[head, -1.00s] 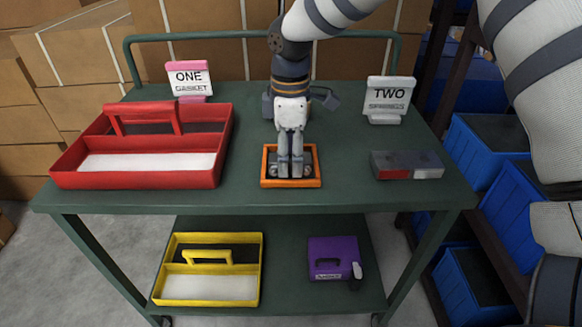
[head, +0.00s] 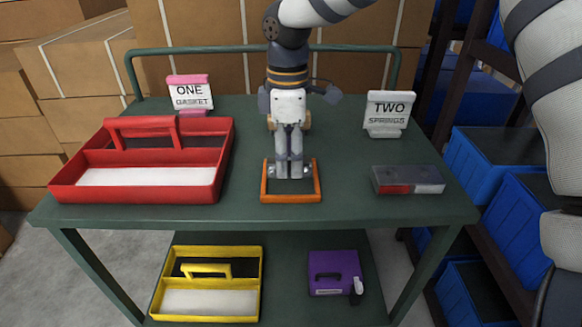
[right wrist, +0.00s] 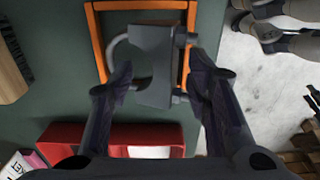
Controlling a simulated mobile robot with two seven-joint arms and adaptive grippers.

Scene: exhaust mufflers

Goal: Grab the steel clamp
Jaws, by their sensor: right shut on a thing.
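My right gripper (head: 289,172) is in the middle of the head view, pointing down over the orange-rimmed tray (head: 291,199) on the green table. It is shut on the steel clamp (head: 308,171), of which only small metal parts show at both sides of the fingers. In the right wrist view the clamp (right wrist: 157,66) is a dark grey block with a curved ring at its left. It sits between the two fingers (right wrist: 160,82), in front of the orange tray rim (right wrist: 97,45). The clamp appears slightly above the tray floor. My left gripper is not in view.
A red divided tray (head: 145,193) stands left on the table (head: 345,205), a grey and red box (head: 408,180) right. Signs ONE (head: 191,95) and TWO (head: 388,112) stand behind. A yellow tray (head: 207,317) and purple case (head: 335,272) are below. Blue bins (head: 510,210) stand right.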

